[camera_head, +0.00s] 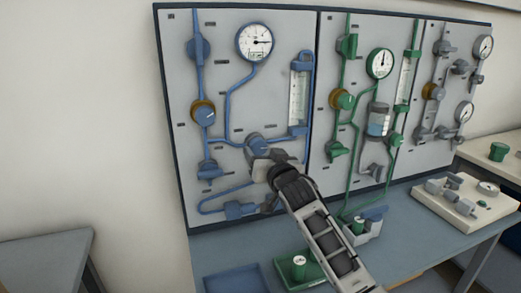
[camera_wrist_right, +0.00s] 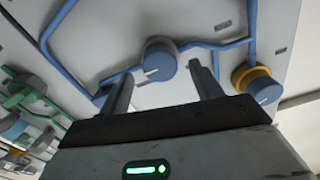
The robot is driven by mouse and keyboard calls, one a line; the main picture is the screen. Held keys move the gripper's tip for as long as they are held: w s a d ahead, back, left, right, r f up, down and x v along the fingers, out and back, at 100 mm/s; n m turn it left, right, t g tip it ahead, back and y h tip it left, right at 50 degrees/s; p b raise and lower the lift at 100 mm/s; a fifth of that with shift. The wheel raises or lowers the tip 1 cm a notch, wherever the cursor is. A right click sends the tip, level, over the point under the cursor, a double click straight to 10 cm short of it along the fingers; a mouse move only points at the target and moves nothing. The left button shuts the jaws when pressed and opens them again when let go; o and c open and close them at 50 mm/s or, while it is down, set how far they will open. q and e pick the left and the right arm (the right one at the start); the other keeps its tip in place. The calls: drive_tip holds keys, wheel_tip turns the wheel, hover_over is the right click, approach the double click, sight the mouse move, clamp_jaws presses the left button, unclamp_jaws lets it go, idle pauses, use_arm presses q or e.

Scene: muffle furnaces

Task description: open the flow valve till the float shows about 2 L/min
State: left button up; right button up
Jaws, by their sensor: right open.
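On the left, blue-piped panel, a blue round valve knob (camera_head: 258,146) with a white pointer line sits at the lower middle; I take it as the flow valve. It also shows in the right wrist view (camera_wrist_right: 160,62), between and just beyond the fingertips. My right gripper (camera_head: 267,165) is open in front of and slightly below this knob, with nothing between its fingers; contact cannot be told. The flowmeter tube (camera_head: 298,97) stands upright at the panel's right side; its float is too small to read. My left gripper is out of view.
A brass-collared blue knob (camera_head: 203,113) and a dial gauge (camera_head: 255,42) are on the same panel. A green-piped panel (camera_head: 363,170) is to the right. A blue pipe (camera_wrist_right: 75,75) runs near the gripper.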

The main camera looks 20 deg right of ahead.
sight(258, 147)
drive_tip(key=shift+w+a, duration=0.1)
drive_tip(key=shift+w, duration=1.3)
drive_tip(key=c, duration=1)
drive_tip(key=shift+n, duration=0.3)
drive_tip(key=n+p, duration=0.1)
drive_tip(key=n, duration=0.2)
drive_tip(key=shift+n+p, duration=0.3)
drive_tip(key=n+p, duration=0.1)
drive_tip(key=n, duration=0.3)
drive_tip(key=shift+n, duration=0.4)
